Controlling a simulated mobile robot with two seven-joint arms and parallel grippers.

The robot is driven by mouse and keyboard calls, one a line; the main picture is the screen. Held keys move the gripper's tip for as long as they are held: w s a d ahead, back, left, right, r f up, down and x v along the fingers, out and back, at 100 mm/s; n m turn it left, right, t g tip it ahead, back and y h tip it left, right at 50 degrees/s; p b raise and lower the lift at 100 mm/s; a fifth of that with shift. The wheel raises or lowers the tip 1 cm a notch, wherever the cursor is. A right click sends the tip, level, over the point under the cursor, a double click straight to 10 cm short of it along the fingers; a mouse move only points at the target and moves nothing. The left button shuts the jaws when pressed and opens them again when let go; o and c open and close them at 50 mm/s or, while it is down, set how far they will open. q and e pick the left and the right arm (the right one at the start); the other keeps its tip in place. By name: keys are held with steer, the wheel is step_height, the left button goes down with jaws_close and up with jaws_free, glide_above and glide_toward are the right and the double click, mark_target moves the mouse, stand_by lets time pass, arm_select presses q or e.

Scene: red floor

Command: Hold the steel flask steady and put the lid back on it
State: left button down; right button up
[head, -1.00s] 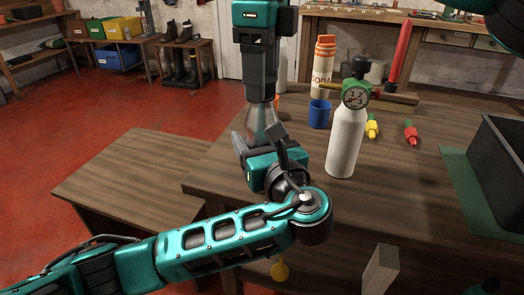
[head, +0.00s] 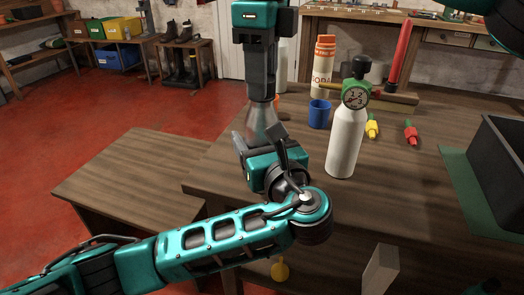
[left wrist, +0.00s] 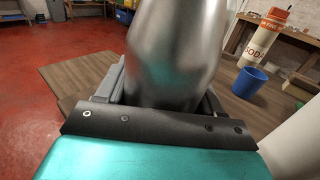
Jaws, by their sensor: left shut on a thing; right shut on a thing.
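The steel flask (head: 258,122) stands upright near the table's left edge, and its shiny body fills the middle of the left wrist view (left wrist: 172,60). My left gripper (head: 259,139) is shut around the flask's body from the front, with one finger on each side. My right gripper (head: 262,98) points straight down right above the flask and is shut on the lid. The lid is hidden by the fingers, so I cannot tell whether it touches the flask's mouth.
A white bottle with a gauge (head: 345,140) stands close right of my left gripper. A blue cup (head: 319,114), a soda bottle (head: 323,72), a yellow piece (head: 372,127) and a red piece (head: 410,132) are on the table. A dark bin (head: 502,150) stands at the right.

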steer(key=o, duration=1.2)
steer(key=shift+o, duration=0.2)
step_height(320, 180, up, 12)
arm_select(q)
steer(key=shift+c, duration=0.3)
jaws_free()
